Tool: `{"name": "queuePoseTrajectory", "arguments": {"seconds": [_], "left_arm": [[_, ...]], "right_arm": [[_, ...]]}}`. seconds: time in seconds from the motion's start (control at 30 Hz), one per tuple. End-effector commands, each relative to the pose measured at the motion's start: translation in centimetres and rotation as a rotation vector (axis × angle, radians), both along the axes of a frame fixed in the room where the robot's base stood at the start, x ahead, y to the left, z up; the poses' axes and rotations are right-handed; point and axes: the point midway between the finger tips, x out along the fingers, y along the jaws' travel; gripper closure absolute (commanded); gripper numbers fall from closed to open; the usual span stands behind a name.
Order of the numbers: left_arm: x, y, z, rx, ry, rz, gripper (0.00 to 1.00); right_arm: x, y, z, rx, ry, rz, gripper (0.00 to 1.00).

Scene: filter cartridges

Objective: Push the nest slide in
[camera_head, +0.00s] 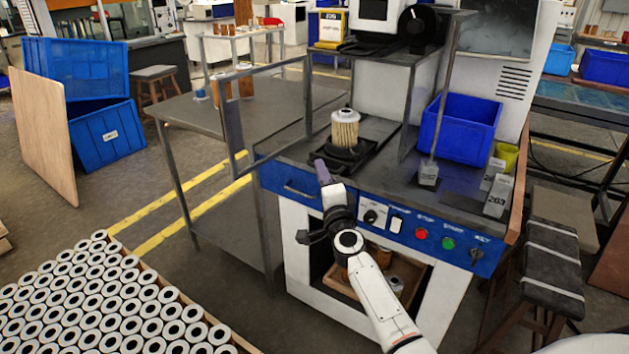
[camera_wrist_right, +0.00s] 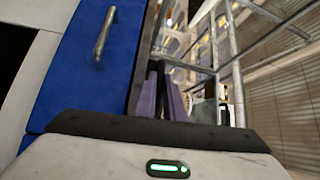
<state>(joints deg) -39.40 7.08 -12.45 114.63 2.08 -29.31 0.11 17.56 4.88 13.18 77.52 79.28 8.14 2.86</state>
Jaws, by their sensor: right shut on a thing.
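The nest slide (camera_head: 338,166) is a dark plate on the blue-fronted machine bench, partly out towards the front edge. A pleated filter cartridge (camera_head: 345,131) stands upright in its nest. My right gripper (camera_head: 321,168), with purple fingers, is at the slide's front left, shut on its front end. The exact grip is small and partly hidden by the fingers. In the right wrist view the fingers (camera_wrist_right: 167,92) are close together by a dark part, beside the blue bench front (camera_wrist_right: 78,60). My left gripper is not in view.
An open metal-framed guard (camera_head: 232,125) stands left of the slide. A blue bin (camera_head: 460,125) and several labelled blocks are to the right. The control panel (camera_head: 420,230) with buttons is below the bench top.

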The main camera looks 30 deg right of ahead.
Motion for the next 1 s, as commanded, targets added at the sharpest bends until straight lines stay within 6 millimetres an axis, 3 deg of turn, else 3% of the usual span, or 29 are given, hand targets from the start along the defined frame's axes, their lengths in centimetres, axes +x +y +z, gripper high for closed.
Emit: {"name": "queuePoseTrajectory", "arguments": {"seconds": [0.07, 0.3, 0.33, 0.43, 1.0], "left_arm": [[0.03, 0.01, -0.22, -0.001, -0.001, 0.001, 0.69], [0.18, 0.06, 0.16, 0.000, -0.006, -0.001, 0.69], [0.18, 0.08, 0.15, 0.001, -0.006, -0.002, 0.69], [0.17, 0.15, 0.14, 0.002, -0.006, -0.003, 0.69], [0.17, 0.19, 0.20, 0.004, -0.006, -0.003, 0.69]], "right_arm": [[0.35, -0.88, 0.00, -0.001, -0.001, -0.001, 1.00], [0.34, -0.90, -0.01, 0.002, 0.000, -0.001, 1.00], [0.34, -0.90, -0.01, 0.002, 0.000, -0.001, 0.89], [0.34, -0.89, 0.00, 0.002, 0.000, -0.001, 0.72], [0.10, -0.33, -0.56, 0.005, 0.007, 0.003, 0.72]]}}
